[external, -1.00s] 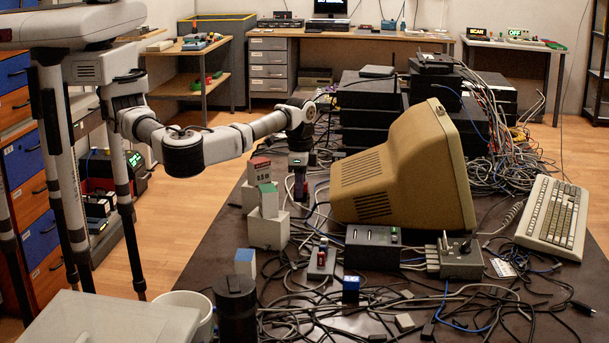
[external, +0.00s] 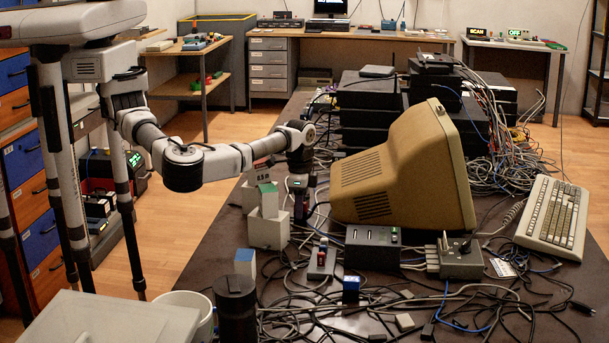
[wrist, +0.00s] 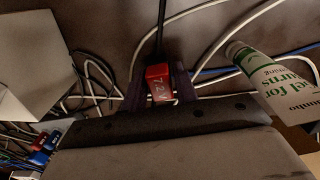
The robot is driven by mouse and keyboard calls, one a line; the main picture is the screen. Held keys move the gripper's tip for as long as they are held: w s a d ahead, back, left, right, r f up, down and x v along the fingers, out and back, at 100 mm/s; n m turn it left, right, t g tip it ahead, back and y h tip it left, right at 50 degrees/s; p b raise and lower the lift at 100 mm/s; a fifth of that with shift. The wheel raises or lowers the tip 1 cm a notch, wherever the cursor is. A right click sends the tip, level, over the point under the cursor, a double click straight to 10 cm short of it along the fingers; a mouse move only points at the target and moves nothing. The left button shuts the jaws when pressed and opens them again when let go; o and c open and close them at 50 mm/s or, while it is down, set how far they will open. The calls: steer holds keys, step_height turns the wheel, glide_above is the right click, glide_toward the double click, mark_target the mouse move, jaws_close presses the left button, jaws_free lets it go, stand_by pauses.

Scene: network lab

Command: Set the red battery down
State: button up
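The red battery (wrist: 159,84), marked 7.2V, sits between the two dark fingers of my gripper (wrist: 160,92) in the wrist view. The fingers look closed against its sides. In the external view my gripper (external: 301,207) points down, low over the dark table, left of the beige monitor. The battery is too small and covered there to make out clearly. I cannot tell whether its underside touches the table.
The beige monitor (external: 405,170) stands close to the right of my gripper. Boxes on pale blocks (external: 268,230) stand close on its left. Cables (external: 330,300) cover much of the table (external: 200,255).

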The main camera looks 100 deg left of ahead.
steer(key=shift+o, duration=1.2)
steer(key=shift+r, duration=0.1)
steer(key=shift+r+p, duration=0.2)
steer(key=shift+p, duration=0.1)
step_height(320, 180, up, 12)
steer(key=b, duration=0.3)
